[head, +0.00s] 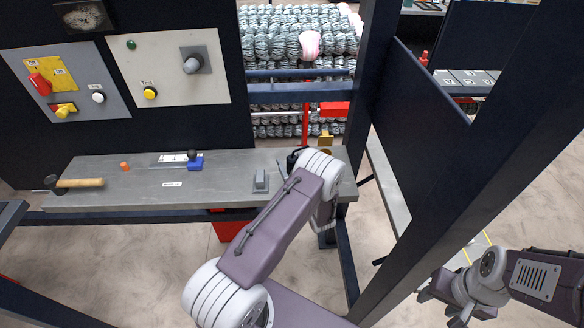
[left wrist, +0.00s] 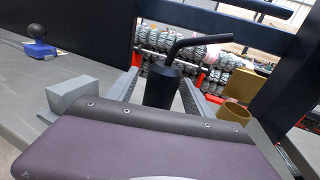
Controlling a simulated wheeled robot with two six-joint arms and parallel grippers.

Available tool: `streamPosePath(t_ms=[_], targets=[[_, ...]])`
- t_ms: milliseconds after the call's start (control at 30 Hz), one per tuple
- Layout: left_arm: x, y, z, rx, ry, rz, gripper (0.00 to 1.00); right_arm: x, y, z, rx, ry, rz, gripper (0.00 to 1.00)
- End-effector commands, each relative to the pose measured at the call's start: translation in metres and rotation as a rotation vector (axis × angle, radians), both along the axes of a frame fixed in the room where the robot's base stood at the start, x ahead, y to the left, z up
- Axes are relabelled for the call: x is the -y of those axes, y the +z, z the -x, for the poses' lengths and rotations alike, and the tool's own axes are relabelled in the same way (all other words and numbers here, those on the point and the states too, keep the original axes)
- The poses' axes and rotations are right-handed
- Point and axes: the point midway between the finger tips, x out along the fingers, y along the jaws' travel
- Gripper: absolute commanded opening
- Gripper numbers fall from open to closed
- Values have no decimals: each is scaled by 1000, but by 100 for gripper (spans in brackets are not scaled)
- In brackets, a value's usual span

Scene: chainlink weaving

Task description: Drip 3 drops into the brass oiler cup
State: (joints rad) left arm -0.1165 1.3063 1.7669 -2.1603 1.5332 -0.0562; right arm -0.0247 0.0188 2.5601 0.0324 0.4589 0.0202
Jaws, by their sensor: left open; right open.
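A black oil can with a thin bent spout (left wrist: 162,86) stands on the grey bench, between the fingers of my open left gripper (left wrist: 160,92). In the head view only a dark part of the can (head: 292,159) shows beside my left wrist, which hides the fingers. I cannot tell whether the fingers touch the can. The brass oiler cup (left wrist: 233,112) is to the right of the can, with a flat brass plate rising behind it. It also shows small in the head view (head: 326,139), just beyond my wrist. My right gripper (head: 441,304) is open and empty at the lower right, away from the bench.
The grey bench (head: 225,186) carries a grey block (head: 261,181), a blue block with a black knob (head: 194,162), an orange piece (head: 124,166) and a wooden-handled hammer (head: 80,183). Control panels are on the wall behind. A dark post (head: 358,110) stands right of the cup.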

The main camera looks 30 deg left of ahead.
Motion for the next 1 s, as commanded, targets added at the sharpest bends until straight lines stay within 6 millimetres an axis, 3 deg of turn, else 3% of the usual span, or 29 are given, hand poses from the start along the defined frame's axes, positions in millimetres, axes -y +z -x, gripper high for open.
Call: streamPosePath(t_ms=[100, 367, 600, 1000], targets=[[-14, 1, -10, 0, 2, 0, 60, 0, 6, 0, 0, 0, 0, 49], [-16, 0, -14, -1, 0, -1, 60, 0, 5, 0, 0, 0, 0, 49], [-16, 0, -13, -1, 0, 0, 0, 0, 5, 0, 0, 0, 0, 49], [-16, 9, -14, 1, 1, -1, 0, 0, 3, 0, 0, 0, 0, 49]])
